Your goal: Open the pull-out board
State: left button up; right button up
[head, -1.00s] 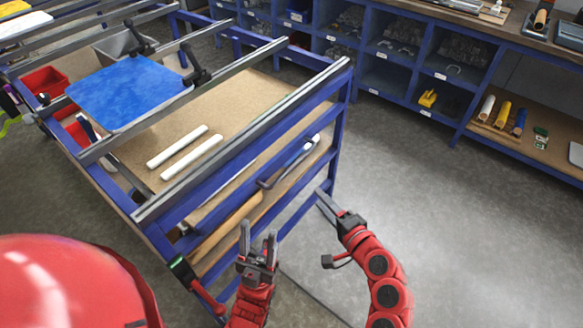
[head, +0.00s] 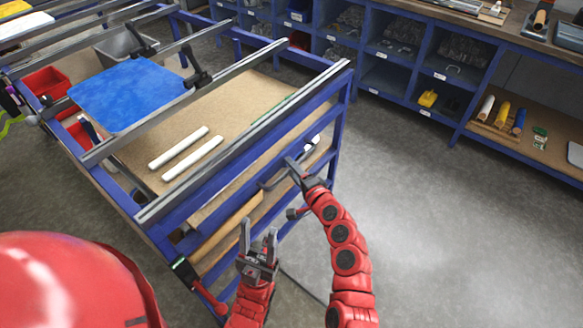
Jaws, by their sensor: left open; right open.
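The workbench has a blue frame (head: 340,125), and a tan board (head: 228,228), which looks like the pull-out board, shows at its near side below the top. A grey bar handle (head: 270,183) runs along this side. My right gripper (head: 292,166) is open at the handle's right part and hides some of it; whether the fingers straddle or touch the bar I cannot tell. My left gripper (head: 258,234) is open and empty, fingers up, in front of the board's side, apart from the handle.
Two white rods (head: 185,153) and a blue plate (head: 127,93) lie on the bench among metal rails (head: 250,125). A red rounded object (head: 70,285) fills the lower left. Blue shelving (head: 400,80) stands at the back. The grey floor (head: 430,220) at right is clear.

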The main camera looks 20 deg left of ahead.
jog(key=shift+w+a+f, duration=0.15)
jog(key=shift+w+a, duration=0.15)
jog(key=shift+a, duration=0.05)
grip_shut()
dwell(1.3)
